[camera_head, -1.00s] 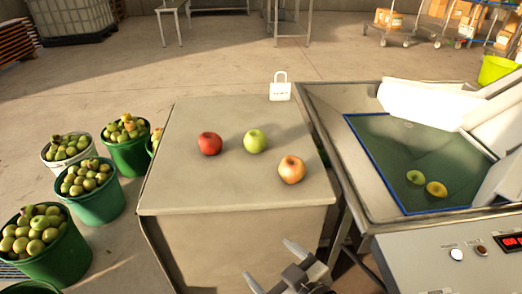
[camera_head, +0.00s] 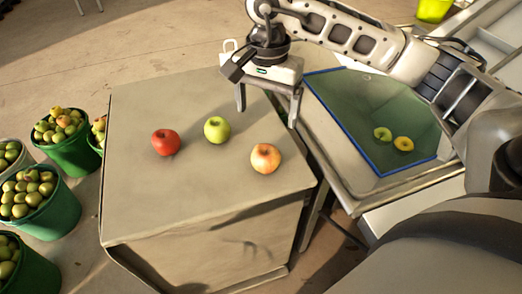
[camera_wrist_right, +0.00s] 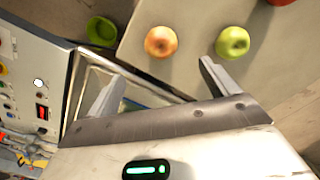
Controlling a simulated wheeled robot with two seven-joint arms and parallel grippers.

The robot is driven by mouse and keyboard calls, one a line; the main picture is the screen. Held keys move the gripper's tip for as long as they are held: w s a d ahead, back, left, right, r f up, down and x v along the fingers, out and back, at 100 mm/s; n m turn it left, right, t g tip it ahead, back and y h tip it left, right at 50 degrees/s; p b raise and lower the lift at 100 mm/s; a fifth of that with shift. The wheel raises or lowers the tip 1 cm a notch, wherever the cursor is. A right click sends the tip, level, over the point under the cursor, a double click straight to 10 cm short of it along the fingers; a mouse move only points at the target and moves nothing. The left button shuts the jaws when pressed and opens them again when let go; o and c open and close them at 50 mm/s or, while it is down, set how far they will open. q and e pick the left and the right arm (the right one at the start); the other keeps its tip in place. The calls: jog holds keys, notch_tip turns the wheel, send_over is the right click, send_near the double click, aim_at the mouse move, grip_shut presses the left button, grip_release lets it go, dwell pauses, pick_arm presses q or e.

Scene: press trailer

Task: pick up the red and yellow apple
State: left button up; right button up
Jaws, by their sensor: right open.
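The red and yellow apple (camera_head: 265,158) sits near the right edge of the grey table top (camera_head: 140,200), right of a green apple (camera_head: 216,130) and a red apple (camera_head: 165,142). In the right wrist view the red and yellow apple (camera_wrist_right: 161,42) lies beyond the fingertips, with the green apple (camera_wrist_right: 233,42) to its right. My right gripper (camera_head: 267,112) is open and empty, fingers pointing down over the table's back right part, behind the red and yellow apple. Its spread fingers (camera_wrist_right: 160,75) show in the right wrist view. My left gripper is not in view.
A metal trough with a green, blue-edged floor (camera_head: 335,105) holds two yellow-green apples just right of the table. Green buckets (camera_head: 45,213) full of apples stand at left.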

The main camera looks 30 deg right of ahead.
aim_at(266, 150)
notch_tip(266, 150, down, 10)
jog(key=shift+d+p, duration=0.1)
jog(key=shift+p, duration=0.25)
jog(key=shift+f, duration=0.55)
notch_tip(266, 150, down, 4)
jog(key=shift+w+r+p, duration=0.15)
jog(key=shift+p, duration=0.35)
jog(key=shift+f, duration=0.4)
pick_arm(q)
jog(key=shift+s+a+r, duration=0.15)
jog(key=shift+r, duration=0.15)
pick_arm(e)
jog(key=c, duration=1.1)
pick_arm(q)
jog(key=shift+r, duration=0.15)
pick_arm(e)
jog(key=shift+c, duration=0.2)
jog(key=shift+r, duration=0.15)
